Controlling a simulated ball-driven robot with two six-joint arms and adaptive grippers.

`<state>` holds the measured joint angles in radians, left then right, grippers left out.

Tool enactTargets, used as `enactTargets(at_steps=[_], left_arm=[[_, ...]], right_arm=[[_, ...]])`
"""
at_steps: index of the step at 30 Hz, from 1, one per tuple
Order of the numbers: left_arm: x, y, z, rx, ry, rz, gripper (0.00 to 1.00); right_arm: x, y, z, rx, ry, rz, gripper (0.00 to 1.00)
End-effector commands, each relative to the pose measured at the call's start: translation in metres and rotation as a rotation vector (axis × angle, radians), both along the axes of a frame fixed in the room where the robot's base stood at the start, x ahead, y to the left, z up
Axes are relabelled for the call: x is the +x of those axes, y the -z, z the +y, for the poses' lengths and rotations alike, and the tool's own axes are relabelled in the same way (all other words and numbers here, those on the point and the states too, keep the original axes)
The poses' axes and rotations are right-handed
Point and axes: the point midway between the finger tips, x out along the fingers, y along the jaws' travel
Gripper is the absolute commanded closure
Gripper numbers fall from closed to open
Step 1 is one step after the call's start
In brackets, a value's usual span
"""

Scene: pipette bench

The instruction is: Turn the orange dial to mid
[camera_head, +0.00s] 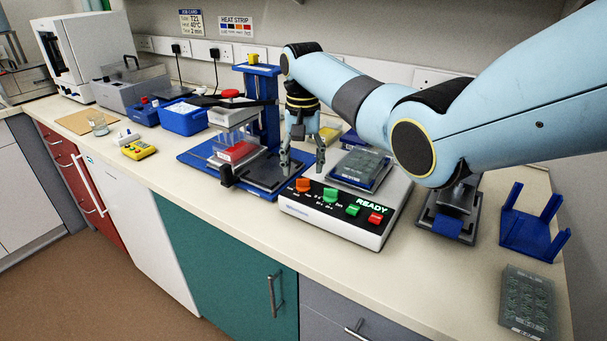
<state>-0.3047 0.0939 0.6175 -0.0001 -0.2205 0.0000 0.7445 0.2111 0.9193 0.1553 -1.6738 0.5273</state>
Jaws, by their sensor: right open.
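The orange dial (303,185) is the leftmost control on the sloped black front panel of a white device (333,232). A green dial (330,195) sits to its right, then a green button (353,209) and a red button (375,218). Small marks lie near the dials, too small to read. A lit READY sign (373,205) shows on the panel. My right gripper (303,166) points down, open and empty, just above and behind the orange dial; I cannot tell whether it touches anything. My left gripper is not in view.
A blue stand with a dark plate (270,172) is close to the left of the device. A well plate (362,167) sits on top of the device. A blue rack (533,220) and a grey plate (527,300) lie to the right. The front counter strip is clear.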

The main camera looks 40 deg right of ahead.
Motion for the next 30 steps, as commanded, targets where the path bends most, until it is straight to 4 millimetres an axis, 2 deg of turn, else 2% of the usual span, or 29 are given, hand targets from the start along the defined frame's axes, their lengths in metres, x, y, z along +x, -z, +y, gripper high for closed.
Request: enactTargets(at_steps=[2,6,12,17,30], left_arm=[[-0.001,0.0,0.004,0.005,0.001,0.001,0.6],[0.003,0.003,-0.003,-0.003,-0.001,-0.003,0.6],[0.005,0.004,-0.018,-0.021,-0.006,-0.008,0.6],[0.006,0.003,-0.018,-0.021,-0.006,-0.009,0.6],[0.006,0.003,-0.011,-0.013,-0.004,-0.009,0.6]], right_arm=[[-0.001,0.014,0.001,0.001,-0.001,0.003,0.46],[0.0,0.031,0.001,0.001,-0.001,0.0,0.46],[0.0,0.038,0.0,0.0,-0.001,-0.001,0.46],[0.0,0.038,0.0,0.0,-0.001,-0.001,0.46],[0.0,0.037,0.0,0.0,-0.001,-0.001,1.0]])
